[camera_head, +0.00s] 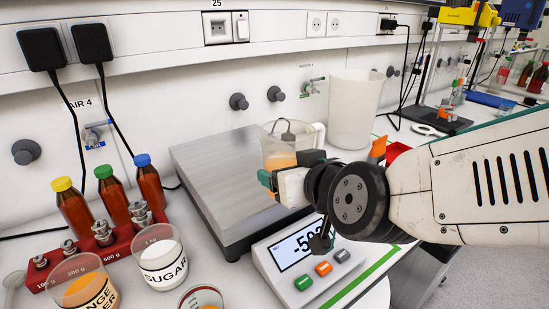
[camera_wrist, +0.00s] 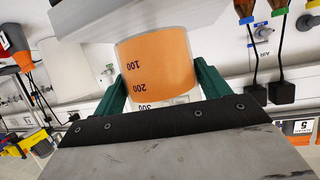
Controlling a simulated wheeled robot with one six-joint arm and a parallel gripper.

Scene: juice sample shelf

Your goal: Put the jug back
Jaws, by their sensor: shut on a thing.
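The jug (camera_head: 281,158) is clear with orange juice in it and a handle on its right side. It is over or on the scale's steel plate (camera_head: 210,175); its base is hidden by my gripper, so I cannot tell whether it touches. My gripper (camera_head: 272,180) comes in from the right and is shut on the jug. In the wrist view, the two green fingers press on both sides of the jug (camera_wrist: 155,65), which shows marks 100, 200 and 300.
The scale's display (camera_head: 297,247) shows a negative number, partly covered. A big translucent container (camera_head: 350,110) stands behind right. At left are a red rack (camera_head: 75,253) with weights, brown bottles (camera_head: 112,200), a sugar beaker (camera_head: 160,258) and an orange-filled beaker (camera_head: 87,287).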

